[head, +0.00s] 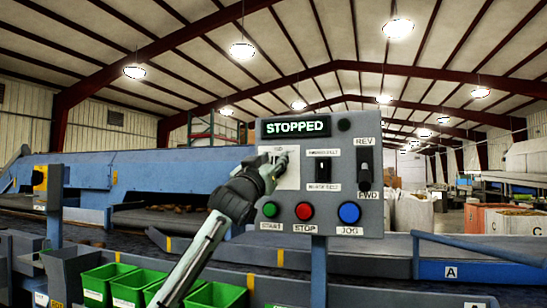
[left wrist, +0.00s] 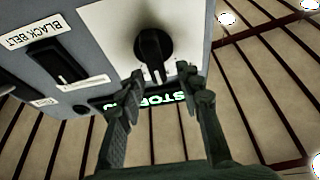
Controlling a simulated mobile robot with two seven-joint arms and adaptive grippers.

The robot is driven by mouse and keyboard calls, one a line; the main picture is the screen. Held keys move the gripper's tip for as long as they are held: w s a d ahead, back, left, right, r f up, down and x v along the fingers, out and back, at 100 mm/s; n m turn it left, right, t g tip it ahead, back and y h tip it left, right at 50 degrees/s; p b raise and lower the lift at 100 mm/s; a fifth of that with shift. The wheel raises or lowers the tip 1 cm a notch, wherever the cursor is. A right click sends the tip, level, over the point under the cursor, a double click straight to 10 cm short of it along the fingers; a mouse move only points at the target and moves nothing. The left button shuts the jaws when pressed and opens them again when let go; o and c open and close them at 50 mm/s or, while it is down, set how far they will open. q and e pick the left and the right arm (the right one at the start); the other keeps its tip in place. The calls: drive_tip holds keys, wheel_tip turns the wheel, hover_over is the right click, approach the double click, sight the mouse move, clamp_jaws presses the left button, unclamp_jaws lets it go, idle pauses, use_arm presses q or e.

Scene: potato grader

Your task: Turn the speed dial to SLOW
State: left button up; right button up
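The grey control panel (head: 345,215) stands upright on a post, its lit display (head: 296,127) reading STOPPED. The speed dial is a black knob (left wrist: 153,45) on a white plate; in the head view my gripper mostly covers it. Its narrow grip points toward my gripper in the left wrist view. My left gripper (head: 277,166) is at the dial. In the left wrist view its fingers (left wrist: 161,72) are open, one on each side of the end of the knob's grip, with gaps visible. The dial's markings are not readable. My right gripper is not in view.
The panel also carries a belt switch (head: 323,168), a REV/FWD switch (head: 365,172), and green (head: 270,209), red (head: 304,211) and blue (head: 349,213) buttons. Green bins (head: 215,296) stand below left. A conveyor (head: 400,285) runs behind the post.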

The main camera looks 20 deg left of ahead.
use_arm(q)
drive_tip(key=shift+w+r, duration=0.1)
drive_tip(key=shift+w, duration=0.05)
drive_tip(key=shift+c, duration=0.4)
drive_tip(key=c, duration=0.7)
clamp_jaws()
